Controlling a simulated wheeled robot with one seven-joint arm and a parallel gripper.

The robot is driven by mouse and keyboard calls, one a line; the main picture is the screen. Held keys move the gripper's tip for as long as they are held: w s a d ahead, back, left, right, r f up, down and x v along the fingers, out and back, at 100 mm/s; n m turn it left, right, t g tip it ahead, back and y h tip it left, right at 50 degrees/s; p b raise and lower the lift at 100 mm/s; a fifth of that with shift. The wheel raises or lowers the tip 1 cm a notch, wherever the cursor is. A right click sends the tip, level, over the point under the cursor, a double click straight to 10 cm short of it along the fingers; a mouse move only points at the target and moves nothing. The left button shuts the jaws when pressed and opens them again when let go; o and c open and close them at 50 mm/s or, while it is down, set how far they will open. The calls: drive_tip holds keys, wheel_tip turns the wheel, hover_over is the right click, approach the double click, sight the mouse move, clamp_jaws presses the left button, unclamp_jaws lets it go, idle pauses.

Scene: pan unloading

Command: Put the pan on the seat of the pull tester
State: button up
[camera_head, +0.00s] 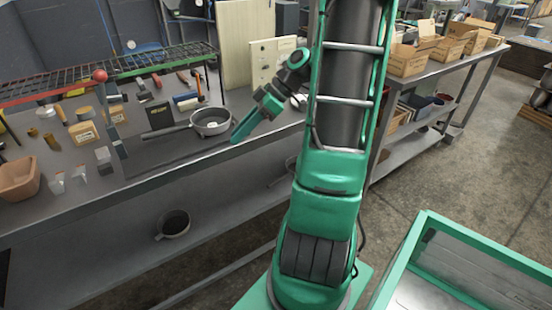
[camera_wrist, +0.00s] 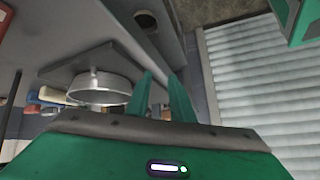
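The pan (camera_head: 210,122) is a round grey pan with its long handle pointing left. It rests on a dark flat plate (camera_head: 165,162) on the workbench, and the wrist view shows the pan (camera_wrist: 100,88) on the plate (camera_wrist: 65,70), left of my fingers. A small white spot shows inside the pan. My gripper (camera_head: 240,132) is just right of the pan in the head view, apart from it. In the wrist view its two fingers (camera_wrist: 160,75) stand apart with nothing between them. I cannot tell whether the plate is the pull tester's seat.
A red-knobbed lever (camera_head: 100,75), small boxes and tools crowd the bench left of the pan. A wire rack (camera_head: 110,70) stands behind. A dark pot (camera_head: 173,224) sits on the lower shelf.

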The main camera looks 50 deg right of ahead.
drive_tip(key=s+a+r+m+g+h, duration=0.1)
drive_tip(key=s+a+m+g+h, duration=0.1)
drive_tip(key=s+m, duration=0.5)
drive_tip(key=s+a+m+g+h, duration=0.2)
drive_tip(key=s+m+h, duration=0.3)
drive_tip(key=s+m, duration=0.3)
drive_tip(key=shift+s+a+r+g, duration=0.4)
drive_tip(key=shift+s+g, duration=0.2)
drive_tip(key=shift+s, duration=1.8)
